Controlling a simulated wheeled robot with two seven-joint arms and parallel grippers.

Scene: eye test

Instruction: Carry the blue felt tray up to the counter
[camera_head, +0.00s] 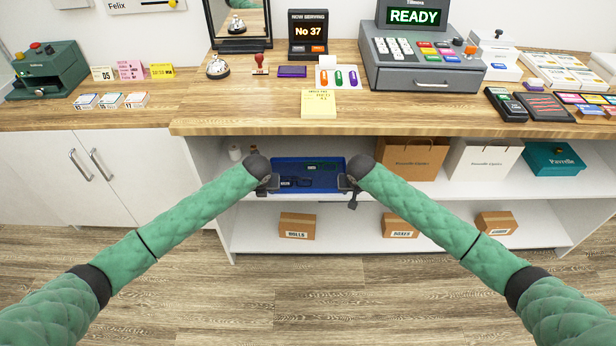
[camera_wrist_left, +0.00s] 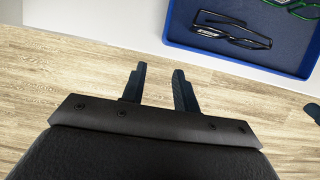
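The blue felt tray (camera_head: 331,188) sits on the upper shelf below the counter in the head view. Its blue rim (camera_wrist_left: 196,45) also shows at the upper right of the left wrist view. Dark-framed glasses (camera_wrist_left: 235,33) and green-framed glasses (camera_wrist_left: 298,6) lie in it. My left gripper (camera_head: 268,187) is at the tray's left end. In the left wrist view its two fingers (camera_wrist_left: 159,80) stand apart with nothing between them, beside the tray and over the floor. My right gripper (camera_head: 350,190) is at the tray's right end; its finger gap and any contact are unclear.
The wooden counter (camera_head: 240,112) overhangs the shelf. A yellow note pad (camera_head: 318,104) lies near its front edge above the tray. A brown paper bag (camera_head: 412,158) stands right of the tray, small white bottles (camera_head: 235,153) to its left. Boxes (camera_head: 297,225) stand on the lower shelf.

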